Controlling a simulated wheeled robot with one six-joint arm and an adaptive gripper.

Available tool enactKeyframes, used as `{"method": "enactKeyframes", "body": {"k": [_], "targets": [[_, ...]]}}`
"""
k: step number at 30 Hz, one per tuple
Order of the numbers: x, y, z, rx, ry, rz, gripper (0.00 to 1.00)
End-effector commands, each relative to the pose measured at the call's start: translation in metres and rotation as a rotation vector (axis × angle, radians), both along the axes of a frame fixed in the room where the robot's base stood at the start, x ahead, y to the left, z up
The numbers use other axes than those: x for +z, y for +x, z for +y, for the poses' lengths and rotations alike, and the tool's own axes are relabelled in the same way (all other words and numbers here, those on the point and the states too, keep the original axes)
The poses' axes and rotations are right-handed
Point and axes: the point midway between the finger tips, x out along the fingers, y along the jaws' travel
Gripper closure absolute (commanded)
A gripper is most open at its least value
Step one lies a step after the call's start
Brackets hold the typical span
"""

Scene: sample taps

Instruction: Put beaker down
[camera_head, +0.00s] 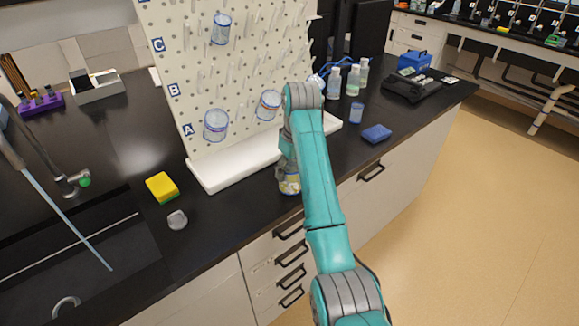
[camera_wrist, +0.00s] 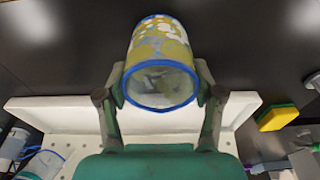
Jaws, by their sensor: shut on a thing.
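The beaker (camera_wrist: 160,65) is a clear cylinder with a blue rim and yellow and white patches, seen in the wrist view between the two fingers. My gripper (camera_wrist: 163,88) is shut on it, one finger on each side near the blue rim. In the head view the beaker (camera_head: 289,184) shows low beside my teal arm, over the front part of the black counter, partly hidden by the arm. I cannot tell whether its base touches the counter.
A pegboard (camera_head: 240,75) with several beakers hanging on pegs stands behind, with a white drip tray (camera_head: 215,177) at its foot. A yellow sponge (camera_head: 162,187) and a blue block (camera_head: 377,133) lie on the counter. The sink (camera_head: 75,245) is at the left. Bottles (camera_head: 353,82) stand behind right.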

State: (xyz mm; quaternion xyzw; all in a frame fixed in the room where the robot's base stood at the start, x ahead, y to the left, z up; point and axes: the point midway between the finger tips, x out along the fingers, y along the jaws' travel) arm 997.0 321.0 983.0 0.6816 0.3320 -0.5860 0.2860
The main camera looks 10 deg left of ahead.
Motion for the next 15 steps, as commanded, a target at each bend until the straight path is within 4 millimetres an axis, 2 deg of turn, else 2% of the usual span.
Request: {"method": "enactKeyframes", "body": {"k": [2, 13, 14, 15], "targets": [[-0.0060, -0.0025, -0.0015, 0.000, 0.001, -0.001, 0.60], [-0.0091, -0.0026, -0.0015, 0.001, 0.000, 0.000, 0.60], [-0.0089, -0.0025, -0.0015, 0.001, 0.001, -0.001, 0.28], [-0.0088, -0.0025, -0.0015, 0.001, 0.001, -0.001, 0.18]]}}
